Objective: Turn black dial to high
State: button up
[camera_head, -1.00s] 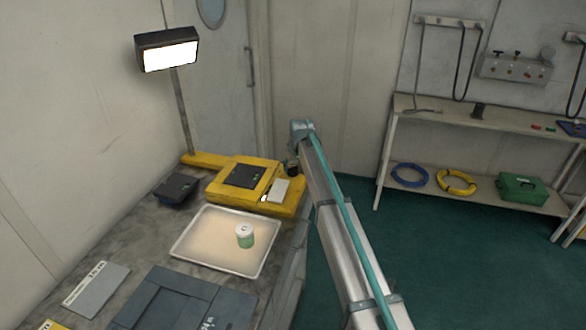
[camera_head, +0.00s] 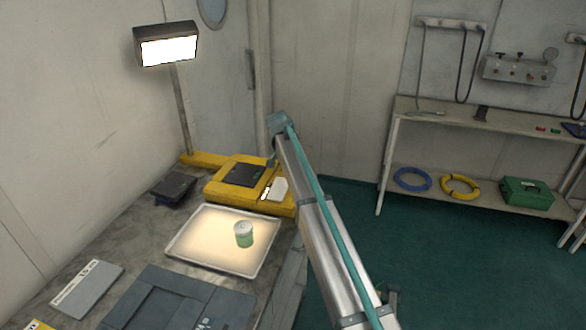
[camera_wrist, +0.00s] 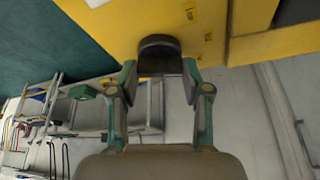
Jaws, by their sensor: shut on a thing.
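The black dial (camera_wrist: 160,52) stands out from the yellow panel in the wrist view, seen from the side. My gripper (camera_wrist: 160,68) is shut on it, one finger on each side. Small dark labels (camera_wrist: 208,37) lie on the yellow face beside the dial, too small to read. In the head view the yellow unit (camera_head: 216,189) sits at the far end of the bench, and my arm hides the dial there. I cannot tell which setting the dial points to.
A light tray (camera_head: 189,256) with a green-and-white jar (camera_head: 243,234) lies in front of the unit. A lamp (camera_head: 167,45) stands behind it. A dark case (camera_head: 180,310) is nearer. A shelf (camera_head: 490,122) with coiled hoses stands at the right, across open floor.

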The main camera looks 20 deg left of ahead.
jog(key=m+h+b, duration=0.1)
jog(key=m, duration=0.1)
jog(key=m+b, duration=0.1)
jog(key=m, duration=0.2)
jog(key=shift+w+a+g+h, duration=0.1)
jog(key=shift+a+g+h, duration=0.05)
jog(key=shift+g+h, duration=0.25)
jog(key=shift+m, duration=0.3)
jog(key=o, duration=1.2)
jog(key=shift+c, duration=0.2)
jog(key=shift+r, duration=0.1)
jog(key=v, duration=1.2)
